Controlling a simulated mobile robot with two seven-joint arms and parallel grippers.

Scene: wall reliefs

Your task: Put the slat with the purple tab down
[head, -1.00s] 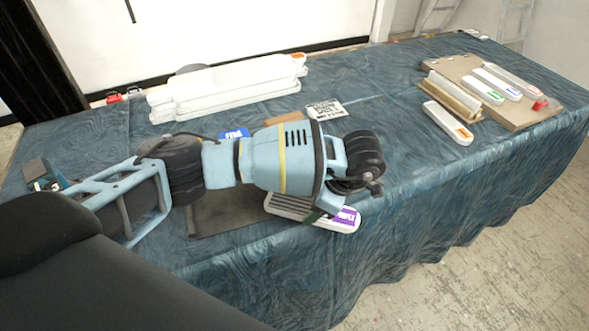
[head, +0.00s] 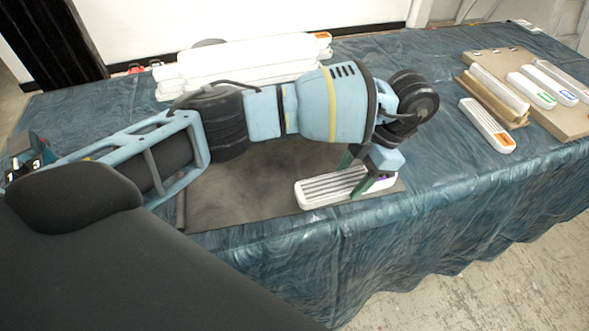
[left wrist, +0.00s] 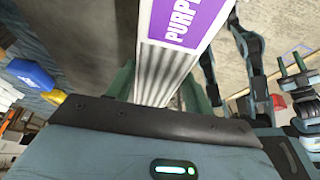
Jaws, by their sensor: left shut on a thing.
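The slat with the purple tab (head: 322,190) is white with a ribbed grey face, and shows near the front of the table in the head view. My left gripper (head: 362,180) is shut on it near its tab end. A finger hides most of the purple tab there. In the left wrist view the purple tab (left wrist: 186,20) reads PURPLE, and the ribbed face runs down between the green fingers (left wrist: 160,85). The slat is over the front right part of a dark grey mat (head: 245,190); I cannot tell whether it touches it.
White slats are stacked (head: 250,62) at the back of the table. An orange-tabbed slat (head: 485,122) lies at right, beside a brown board (head: 575,120) holding several slats. The blue cloth (head: 440,215) is clear between the mat and the orange-tabbed slat.

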